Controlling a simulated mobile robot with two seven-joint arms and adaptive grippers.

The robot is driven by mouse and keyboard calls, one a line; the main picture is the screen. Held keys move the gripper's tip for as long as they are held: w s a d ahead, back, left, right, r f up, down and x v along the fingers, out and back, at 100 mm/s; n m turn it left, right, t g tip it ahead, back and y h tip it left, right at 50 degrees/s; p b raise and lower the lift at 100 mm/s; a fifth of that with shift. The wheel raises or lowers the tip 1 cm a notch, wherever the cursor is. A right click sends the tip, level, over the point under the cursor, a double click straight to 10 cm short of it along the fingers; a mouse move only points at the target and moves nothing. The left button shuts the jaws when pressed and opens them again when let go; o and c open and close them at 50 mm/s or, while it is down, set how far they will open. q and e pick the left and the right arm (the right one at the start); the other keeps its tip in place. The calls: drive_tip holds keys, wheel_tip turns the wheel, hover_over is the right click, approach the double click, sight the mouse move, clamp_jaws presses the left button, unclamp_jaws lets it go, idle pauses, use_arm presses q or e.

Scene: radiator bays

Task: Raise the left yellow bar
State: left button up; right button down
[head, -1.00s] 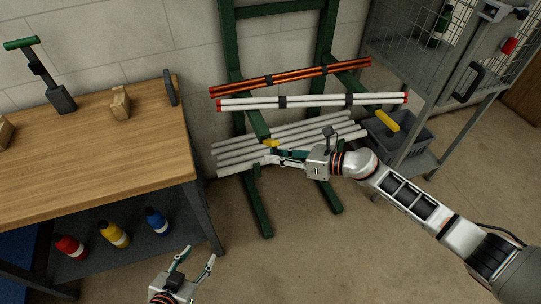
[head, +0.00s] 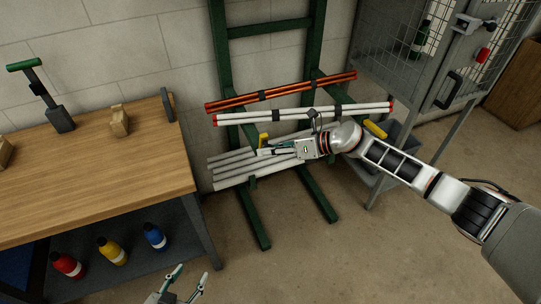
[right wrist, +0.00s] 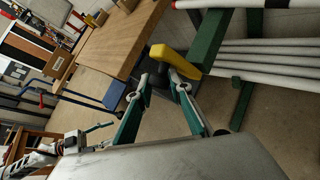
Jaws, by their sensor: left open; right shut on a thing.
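The left yellow bar (head: 264,140) is at the front end of the rack's left green arm, now standing up in the head view. It also shows in the right wrist view (right wrist: 174,62), against the green arm's end. My right gripper (head: 261,151) is at this bar, its fingers (right wrist: 165,78) closed on it; the exact contact is hard to see. A second yellow bar (head: 375,129) is at the right, partly behind my right arm. My left gripper (head: 191,279) is open and empty, low in the head view, away from the rack.
The green rack (head: 318,40) carries copper pipes (head: 285,93) and white pipes with red ends (head: 350,109); grey pipes (head: 232,181) lie lower. A wooden bench (head: 80,185) stands left, with several bottles beneath. A wire cage (head: 395,75) stands right. The floor in front is open.

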sight(265, 143)
drive_tip(key=shift+w+a+r, duration=0.2)
drive_tip(key=shift+w+r, duration=0.1)
drive_tip(key=shift+r, duration=0.2)
drive_tip(key=shift+w+a+r, duration=0.2)
drive_tip(key=shift+w+r, duration=0.1)
drive_tip(key=shift+r, duration=0.2)
drive_tip(key=shift+w+a+r, duration=0.1)
drive_tip(key=shift+w+r, duration=0.1)
drive_tip(key=shift+w, duration=0.1)
drive_tip(key=c, duration=1.9)
unclamp_jaws()
drive_tip(key=shift+r, duration=0.1)
drive_tip(key=shift+w, duration=0.1)
drive_tip(key=v, duration=0.8)
drive_tip(key=f+v, duration=0.1)
drive_tip(key=v, duration=0.2)
drive_tip(key=shift+s+d+r, duration=0.15)
drive_tip(key=shift+s+d, duration=0.2)
drive_tip(key=shift+d, duration=0.2)
